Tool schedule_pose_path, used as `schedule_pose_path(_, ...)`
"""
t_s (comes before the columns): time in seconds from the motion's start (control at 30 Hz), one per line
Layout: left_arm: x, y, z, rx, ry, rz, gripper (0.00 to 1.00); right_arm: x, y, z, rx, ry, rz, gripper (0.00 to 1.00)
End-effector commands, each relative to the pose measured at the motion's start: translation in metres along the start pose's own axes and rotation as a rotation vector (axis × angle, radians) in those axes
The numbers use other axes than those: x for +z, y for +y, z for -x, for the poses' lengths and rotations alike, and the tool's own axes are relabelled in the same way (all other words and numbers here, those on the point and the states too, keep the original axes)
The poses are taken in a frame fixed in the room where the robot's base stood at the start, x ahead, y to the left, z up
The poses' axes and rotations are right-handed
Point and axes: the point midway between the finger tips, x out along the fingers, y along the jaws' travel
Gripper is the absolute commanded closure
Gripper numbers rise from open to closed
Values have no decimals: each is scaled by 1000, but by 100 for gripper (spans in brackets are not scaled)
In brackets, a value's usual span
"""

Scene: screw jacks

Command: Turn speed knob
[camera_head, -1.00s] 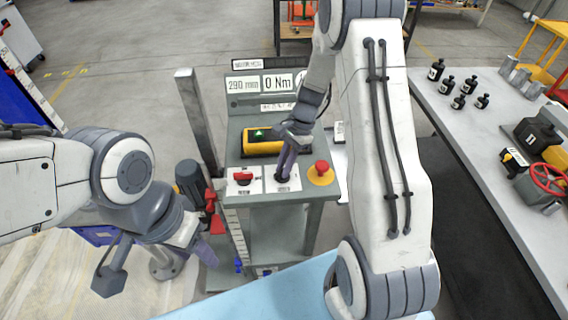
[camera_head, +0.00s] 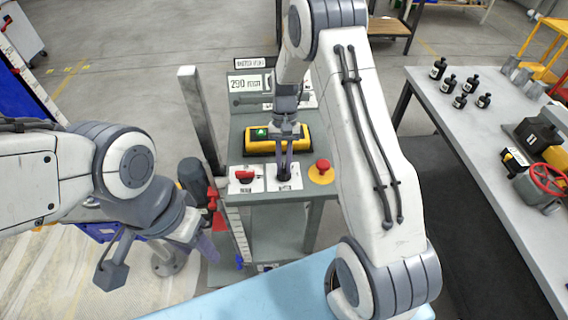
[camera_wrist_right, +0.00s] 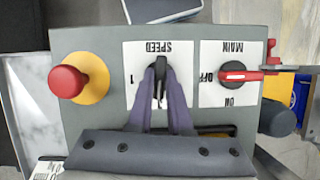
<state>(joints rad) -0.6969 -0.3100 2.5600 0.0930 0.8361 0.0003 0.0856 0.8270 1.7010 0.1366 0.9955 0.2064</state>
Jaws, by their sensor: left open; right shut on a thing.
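The black speed knob (camera_wrist_right: 160,82) sits on a white plate marked SPEED (camera_wrist_right: 130,58) on the grey control panel. In the right wrist view my right gripper (camera_wrist_right: 161,80) is shut on it from both sides, and its fingers partly cover the plate. In the head view my right gripper (camera_head: 285,172) reaches down onto the panel at the same plate (camera_head: 283,184), where the fingers hide most of the knob. My left gripper (camera_head: 206,246) is open and empty, low at the left, apart from the panel.
A red main switch (camera_head: 244,175) sits beside the speed plate. A red emergency button (camera_head: 321,165) stands on a yellow base on the other side. A yellow device (camera_head: 262,146) lies behind. A grey post (camera_head: 200,120) rises left of the panel. A bench (camera_head: 480,150) stands at right.

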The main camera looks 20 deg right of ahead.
Motion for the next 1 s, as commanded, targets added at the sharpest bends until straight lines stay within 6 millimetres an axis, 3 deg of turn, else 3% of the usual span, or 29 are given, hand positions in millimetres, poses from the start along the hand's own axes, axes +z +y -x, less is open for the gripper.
schedule_pose_path(0.3, 0, 0, 0, 0, 0, 0, 50, -1, -1, 2, 41, 5, 101, 100)
schedule_pose_path(0.8, 0, 0, 1, 0, 0, 0, 50, -1, -1, 2, 47, 5, 118, 100)
schedule_pose_path(0.83, 0, 0, 1, 0, 0, 0, 50, -1, -1, 2, 47, 5, 118, 79)
schedule_pose_path(0.9, 0, 0, 1, 0, 0, 0, 50, -1, -1, 2, 47, 5, 117, 52)
schedule_pose_path(1.0, 0, 0, 0, 0, 0, 0, 50, -1, -1, 1, 47, 4, 116, 52)
